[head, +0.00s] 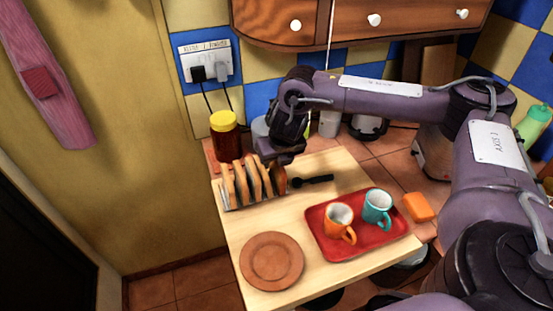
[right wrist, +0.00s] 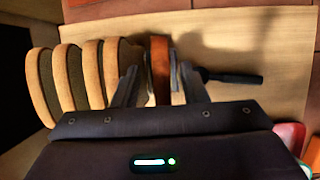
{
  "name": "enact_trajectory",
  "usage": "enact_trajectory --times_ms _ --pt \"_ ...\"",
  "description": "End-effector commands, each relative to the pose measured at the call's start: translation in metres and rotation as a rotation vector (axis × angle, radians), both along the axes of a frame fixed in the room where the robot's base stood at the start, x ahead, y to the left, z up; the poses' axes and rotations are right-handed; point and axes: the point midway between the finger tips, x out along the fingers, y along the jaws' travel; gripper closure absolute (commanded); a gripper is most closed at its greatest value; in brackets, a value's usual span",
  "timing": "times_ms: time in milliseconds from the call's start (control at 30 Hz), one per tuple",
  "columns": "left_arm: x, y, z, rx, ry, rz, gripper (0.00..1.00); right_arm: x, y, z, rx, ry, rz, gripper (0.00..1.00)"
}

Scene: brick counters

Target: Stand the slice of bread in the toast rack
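The toast rack (head: 226,204) stands at the left edge of the wooden table, with several tan slices in it. A darker orange-brown slice of bread (right wrist: 160,66) stands upright, nearly edge-on, at the right end of the row; its edge also shows in the head view (head: 280,181). My right gripper (right wrist: 160,86) is over that end of the rack, its fingers on either side of this slice. A gap shows between the left finger and the slice, so the gripper looks open around it. The slice's lower edge is hidden. My left gripper is not in view.
A red tray (head: 339,246) with an orange mug (head: 339,219) and a teal mug (head: 377,207) is at the right. A brown plate (head: 272,261) lies in front. A black utensil (head: 314,180) lies beside the rack. A yellow-lidded jar (head: 225,138) stands behind it.

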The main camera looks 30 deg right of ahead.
Motion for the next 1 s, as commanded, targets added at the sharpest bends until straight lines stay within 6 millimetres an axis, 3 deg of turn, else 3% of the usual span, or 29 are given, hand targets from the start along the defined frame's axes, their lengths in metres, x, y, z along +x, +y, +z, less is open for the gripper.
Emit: enact_trajectory --times_ms 167,500,1000 --pt "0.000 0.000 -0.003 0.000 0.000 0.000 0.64 -0.004 0.001 0.011 0.002 -0.001 0.001 0.61" --pt "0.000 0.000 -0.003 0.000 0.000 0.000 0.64 -0.023 0.006 0.064 0.000 -0.003 0.000 0.61" --pt "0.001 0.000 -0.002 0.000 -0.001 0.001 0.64 -0.028 0.007 0.072 0.000 0.000 0.000 0.61"
